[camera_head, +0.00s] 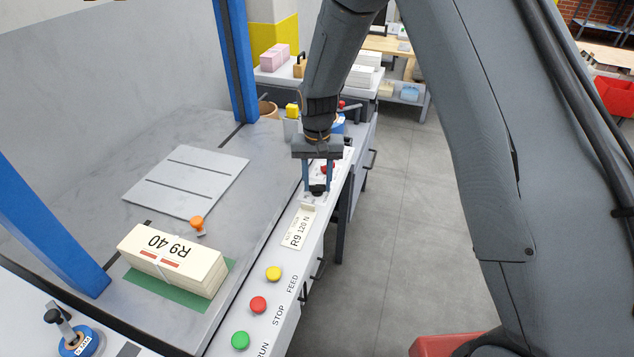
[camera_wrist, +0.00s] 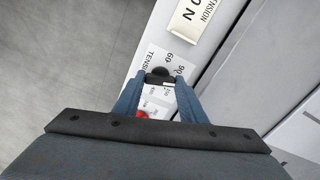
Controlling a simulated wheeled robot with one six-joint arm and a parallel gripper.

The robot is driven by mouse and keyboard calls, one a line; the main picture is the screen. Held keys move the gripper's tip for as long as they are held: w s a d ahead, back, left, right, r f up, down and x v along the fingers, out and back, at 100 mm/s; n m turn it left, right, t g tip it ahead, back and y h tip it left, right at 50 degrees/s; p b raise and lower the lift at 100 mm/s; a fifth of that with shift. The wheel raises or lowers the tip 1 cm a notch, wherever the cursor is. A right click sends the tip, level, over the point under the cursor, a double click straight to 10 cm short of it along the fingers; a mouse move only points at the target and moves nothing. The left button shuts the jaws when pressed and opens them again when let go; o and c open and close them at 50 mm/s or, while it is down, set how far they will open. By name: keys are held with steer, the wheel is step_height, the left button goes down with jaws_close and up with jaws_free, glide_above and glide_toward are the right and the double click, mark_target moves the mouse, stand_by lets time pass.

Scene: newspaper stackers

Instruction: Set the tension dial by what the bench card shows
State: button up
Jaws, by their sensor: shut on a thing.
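The tension dial is a small black knob (camera_head: 318,190) on the white front panel strip. It also shows in the wrist view (camera_wrist: 160,73), with a printed scale around it; 60 and 90 are partly readable there, other numbers are too small or covered. My gripper (camera_head: 317,187) is shut on the knob from above, one finger on each side; its fingertips also show in the wrist view (camera_wrist: 159,82). The dial's pointer cannot be made out. The bench card (camera_head: 299,228) lies just nearer on the strip and reads "R9 120 N"; part of it shows in the wrist view (camera_wrist: 196,18).
Yellow (camera_head: 274,273), red (camera_head: 258,305) and green (camera_head: 240,341) buttons sit nearer on the strip, by FEED, STOP and RUN labels. A paper bundle marked "R9 40" (camera_head: 170,262) lies on a green mat (camera_head: 190,297). Blue posts (camera_head: 236,60) frame the bench.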

steer(key=n, duration=0.5)
steer(key=shift+b, duration=0.4)
steer(key=shift+n, duration=0.3)
steer(key=o, duration=1.1)
steer(key=shift+c, duration=0.2)
steer(key=shift+r+b, duration=0.95)
steer(key=shift+r, duration=3)
